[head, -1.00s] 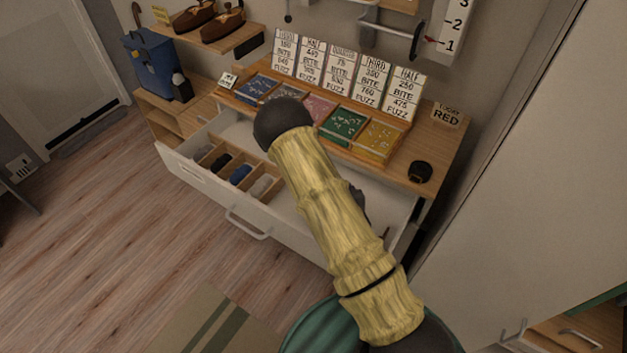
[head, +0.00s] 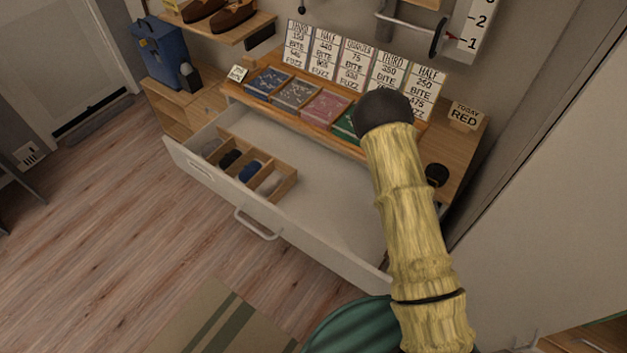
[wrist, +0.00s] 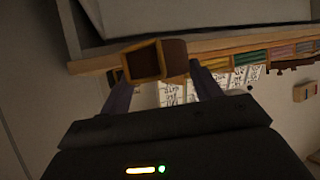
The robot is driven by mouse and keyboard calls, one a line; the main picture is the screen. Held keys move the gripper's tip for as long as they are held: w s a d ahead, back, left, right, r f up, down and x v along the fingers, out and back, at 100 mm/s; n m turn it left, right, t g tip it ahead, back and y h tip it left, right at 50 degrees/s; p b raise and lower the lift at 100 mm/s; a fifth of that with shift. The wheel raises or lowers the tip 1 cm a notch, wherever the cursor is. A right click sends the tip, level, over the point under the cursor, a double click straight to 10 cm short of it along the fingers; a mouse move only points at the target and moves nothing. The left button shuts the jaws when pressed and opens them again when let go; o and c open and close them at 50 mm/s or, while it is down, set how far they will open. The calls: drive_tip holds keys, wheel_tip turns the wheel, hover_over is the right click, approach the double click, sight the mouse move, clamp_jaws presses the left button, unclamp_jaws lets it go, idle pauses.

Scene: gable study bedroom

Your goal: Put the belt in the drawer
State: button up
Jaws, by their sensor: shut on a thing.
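My gripper (wrist: 158,76) is shut on a brown thing with lighter tan edges, which looks like the rolled belt (wrist: 145,62). The held thing sits between the fingertips in the wrist view, its far side hidden. In the head view my arm hides both gripper and belt. The white drawer (head: 335,213) is pulled open below the desk top. A wooden divider (head: 286,187) with several small rolled items takes up its left part. The wrist view shows the pale drawer (wrist: 150,18) at the top, beyond the wooden edge.
The drawer's middle and right floor is bare. On the desk top (head: 462,182) are several coloured packs (head: 325,106), upright price cards (head: 355,62), a black round object (head: 437,175) and a "RED" sign (head: 464,115). A tall pale panel (head: 555,150) stands close at right.

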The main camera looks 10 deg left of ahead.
drive_tip(key=shift+d, duration=0.1)
idle(0.3)
drive_tip(key=w+a+f+n+g+y+b, duration=0.1)
drive_tip(key=a+f+n+y+b, duration=0.2)
drive_tip(key=a, duration=0.5)
drive_tip(key=a+f+n+y+b, duration=0.2)
drive_tip(key=a+b, duration=0.3)
drive_tip(key=a, duration=0.4)
drive_tip(key=w+a+f+n+g+y+b, duration=0.1)
drive_tip(key=a+f+n+y+b, duration=0.2)
drive_tip(key=a, duration=0.5)
drive_tip(key=s+a+r+n+g+y+b, duration=0.1)
drive_tip(key=a+r+n+g+b, duration=0.1)
drive_tip(key=a, duration=0.7)
drive_tip(key=shift+r+n+g+y+b, duration=0.4)
drive_tip(key=shift+g+b, duration=0.1)
drive_tip(key=shift+b, duration=0.75)
drive_tip(key=shift+f, duration=0.1)
drive_tip(key=shift+f, duration=3.05)
